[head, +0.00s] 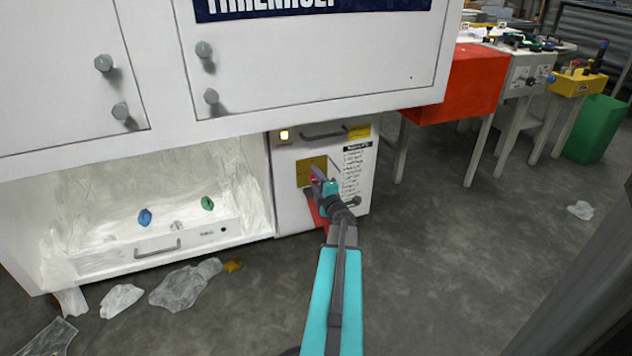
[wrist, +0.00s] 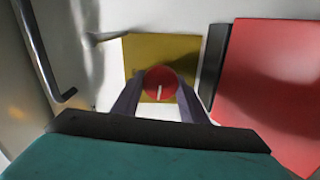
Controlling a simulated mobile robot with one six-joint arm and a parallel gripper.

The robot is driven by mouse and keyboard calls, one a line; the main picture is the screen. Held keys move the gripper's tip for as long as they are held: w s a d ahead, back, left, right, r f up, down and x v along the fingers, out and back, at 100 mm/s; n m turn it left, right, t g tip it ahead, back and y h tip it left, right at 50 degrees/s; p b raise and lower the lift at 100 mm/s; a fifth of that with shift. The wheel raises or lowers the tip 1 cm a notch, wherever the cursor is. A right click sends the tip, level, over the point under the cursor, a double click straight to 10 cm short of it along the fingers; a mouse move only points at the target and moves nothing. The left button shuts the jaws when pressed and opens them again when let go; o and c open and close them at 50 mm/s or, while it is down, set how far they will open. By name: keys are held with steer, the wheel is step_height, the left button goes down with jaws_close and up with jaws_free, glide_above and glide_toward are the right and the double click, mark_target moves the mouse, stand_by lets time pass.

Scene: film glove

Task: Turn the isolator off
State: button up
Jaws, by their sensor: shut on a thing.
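The isolator is a red round knob (wrist: 160,84) with a white pointer mark, set on a yellow plate (wrist: 186,50). The yellow plate also shows in the head view (head: 303,179), on the front of a white panel under the cabinet. In the wrist view the white mark stands close to upright. My gripper (wrist: 160,96) is shut on the knob, with one dark finger on each side of it. In the head view my gripper (head: 318,180) reaches the plate and hides most of the knob.
A red plate (wrist: 275,85) sits close to the right of the gripper in the wrist view. The white panel (head: 288,218) has a lit yellow lamp (head: 284,135) and a bar handle (head: 324,133). Plastic film (head: 185,286) lies on the floor at left.

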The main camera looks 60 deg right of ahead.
steer(key=shift+s+d+f+n, duration=0.1)
steer(key=shift+s+d+n, duration=0.1)
steer(key=shift+n, duration=0.4)
steer(key=shift+o, duration=0.2)
steer(key=shift+c, duration=0.2)
steer(key=o, duration=0.9)
steer(key=shift+o, duration=0.7)
steer(key=shift+w+a, duration=0.1)
steer(key=shift+a, duration=0.1)
steer(key=p+v, duration=0.3)
steer(key=v, duration=1)
steer(key=shift+s+a+p, duration=0.2)
steer(key=shift+s+p, duration=0.1)
